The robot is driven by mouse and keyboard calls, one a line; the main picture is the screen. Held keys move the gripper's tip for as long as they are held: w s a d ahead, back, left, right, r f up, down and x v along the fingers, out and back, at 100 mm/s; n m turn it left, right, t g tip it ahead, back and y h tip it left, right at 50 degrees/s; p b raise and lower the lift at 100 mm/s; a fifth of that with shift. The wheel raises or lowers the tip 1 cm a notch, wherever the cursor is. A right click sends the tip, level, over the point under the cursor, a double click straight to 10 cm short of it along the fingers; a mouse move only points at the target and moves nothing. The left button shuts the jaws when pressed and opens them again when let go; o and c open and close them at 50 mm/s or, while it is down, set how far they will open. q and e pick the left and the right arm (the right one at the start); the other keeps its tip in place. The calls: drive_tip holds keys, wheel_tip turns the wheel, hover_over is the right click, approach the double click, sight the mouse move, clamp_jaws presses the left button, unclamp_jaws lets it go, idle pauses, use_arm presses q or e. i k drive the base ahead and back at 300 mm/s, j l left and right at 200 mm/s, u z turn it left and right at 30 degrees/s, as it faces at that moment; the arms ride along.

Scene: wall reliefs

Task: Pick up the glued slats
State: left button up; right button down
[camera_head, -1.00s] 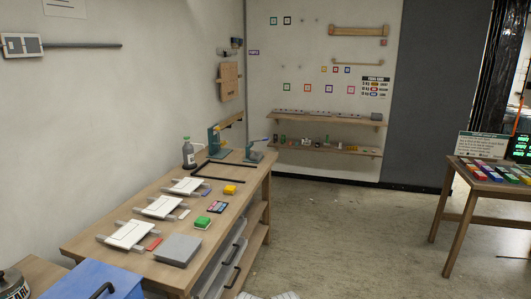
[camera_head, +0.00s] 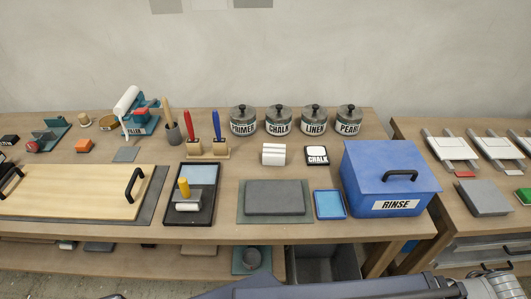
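A pale wooden board (camera_head: 75,190) with visible lengthwise strips and two black handles lies on a dark grey mat at the left of the bench. It looks most like the glued slats, but I cannot be sure. A small white ridged block (camera_head: 273,155) sits alone mid-bench; I cannot tell what it is made of. Neither gripper's fingers show. Only dark and grey links of my own arm cross the bottom edge, well in front of the bench and apart from everything on it.
The bench (camera_head: 250,222) also bears a black tray (camera_head: 209,218) with a yellow-handled roller, a grey slab (camera_head: 288,197), a blue tray (camera_head: 330,205) and a blue RINSE box (camera_head: 388,180). Labelled jars (camera_head: 278,122) stand behind. A second bench (camera_head: 415,152) adjoins at right.

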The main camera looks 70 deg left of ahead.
sight(274, 154)
drive_tip(key=l+u, duration=0.1)
drive_tip(key=u, duration=2.2)
drive_tip(key=j+z, duration=0.15)
drive_tip(key=z, duration=0.15)
